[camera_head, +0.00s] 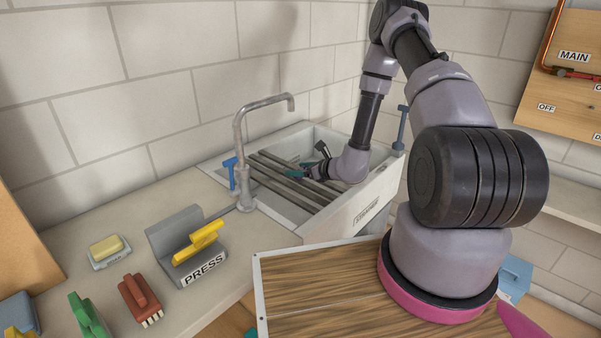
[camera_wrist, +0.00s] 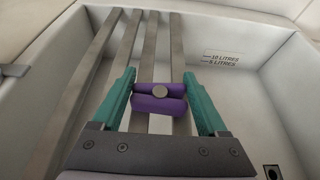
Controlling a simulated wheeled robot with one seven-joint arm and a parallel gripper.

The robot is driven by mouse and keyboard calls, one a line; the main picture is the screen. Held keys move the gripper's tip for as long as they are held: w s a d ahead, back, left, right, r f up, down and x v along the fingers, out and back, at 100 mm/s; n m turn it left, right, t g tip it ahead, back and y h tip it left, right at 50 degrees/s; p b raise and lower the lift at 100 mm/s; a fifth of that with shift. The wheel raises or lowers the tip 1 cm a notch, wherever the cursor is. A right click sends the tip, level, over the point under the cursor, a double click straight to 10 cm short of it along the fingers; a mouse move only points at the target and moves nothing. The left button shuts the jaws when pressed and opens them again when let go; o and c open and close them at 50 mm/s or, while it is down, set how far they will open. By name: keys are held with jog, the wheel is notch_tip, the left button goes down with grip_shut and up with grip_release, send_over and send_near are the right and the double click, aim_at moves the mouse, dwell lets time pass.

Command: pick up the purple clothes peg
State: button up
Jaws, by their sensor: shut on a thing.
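The purple clothes peg (camera_wrist: 160,106) is between the two teal fingers of my gripper (camera_wrist: 160,98) in the wrist view. It lies crosswise, with a round grey pin at its middle. The fingers are shut on it, over the metal bars of the sink. In the head view my gripper (camera_head: 301,173) reaches into the white sink, low over the bars. The peg cannot be made out there. Whether the peg still touches the bars is hard to tell.
The sink (camera_head: 345,222) has high walls around my gripper, and its bars (camera_head: 283,183) run lengthwise. A tap (camera_head: 243,150) stands at its left edge. A grey press (camera_head: 185,243), soap (camera_head: 106,247) and brushes (camera_head: 140,300) are on the counter to the left.

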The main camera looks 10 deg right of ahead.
jog(key=shift+r, duration=0.15)
notch_tip(320, 180, up, 10)
jog(key=shift+f, duration=0.15)
dwell(0.4)
